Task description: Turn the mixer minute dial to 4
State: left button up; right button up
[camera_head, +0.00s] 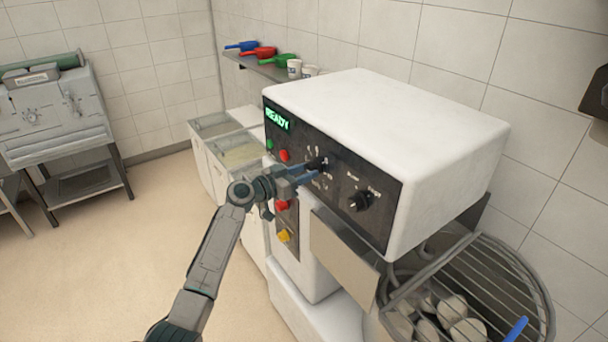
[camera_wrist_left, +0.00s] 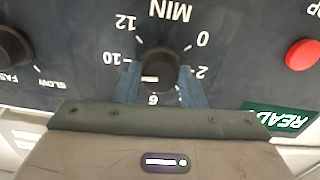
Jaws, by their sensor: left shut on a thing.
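The black minute dial (camera_head: 319,163) is on the dark front panel of the white mixer (camera_head: 400,120). In the left wrist view the dial (camera_wrist_left: 163,64) appears upside down under MIN, with 0, 2, 6, 10 and 12 readable around it. My right gripper is out of view.
The slow-fast dial (camera_head: 360,201) sits beside the minute dial. A wire bowl guard (camera_head: 500,275) stands at lower right.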

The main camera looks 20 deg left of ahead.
pick_arm(q)
jog(key=n+b, duration=0.3)
jog(key=n, duration=0.4)
jog(key=shift+n, duration=0.4)
jog(key=n, duration=0.3)
jog(key=shift+r+n, duration=0.15)
jog(key=shift+n, duration=0.15)
jog(key=n+p, duration=0.1)
jog(key=n, duration=0.3)
jog(key=shift+r+n+p, duration=0.1)
jog(key=shift+n+p, duration=0.2)
jog(key=shift+p, duration=0.1)
jog(key=n+p, duration=0.1)
jog(key=n, duration=0.2)
jog(key=shift+s+n+p, duration=0.1)
jog(key=shift+n+p, duration=0.2)
jog(key=shift+p, duration=0.1)
jog(key=n+p, duration=0.3)
jog(key=n, duration=0.2)
jog(key=shift+n, duration=0.6)
